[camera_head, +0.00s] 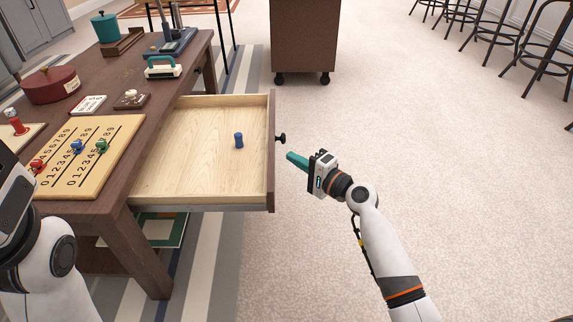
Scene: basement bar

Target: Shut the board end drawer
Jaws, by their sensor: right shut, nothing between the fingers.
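The board end drawer (185,160) stands pulled out from the right side of the dark wooden table (184,71). Its inside is pale wood, and a small blue peg-like piece (239,141) stands in it. A dark round knob (281,138) sits on its front panel (271,165). My right gripper (290,157) is shut and empty, its teal fingertips just right of the drawer front, a little below the knob in the picture. They look close to the front, but I cannot tell whether they touch. My left arm shows at the lower left, but its gripper fingers are not in view.
A numbered board (90,165) with coloured pegs lies on the table beside the drawer. A red pot (50,85), a teal-handled item (163,67) and cards stand further back. A brown wheeled cabinet (305,35) and bar stools (500,50) stand beyond. The carpet on the right is clear.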

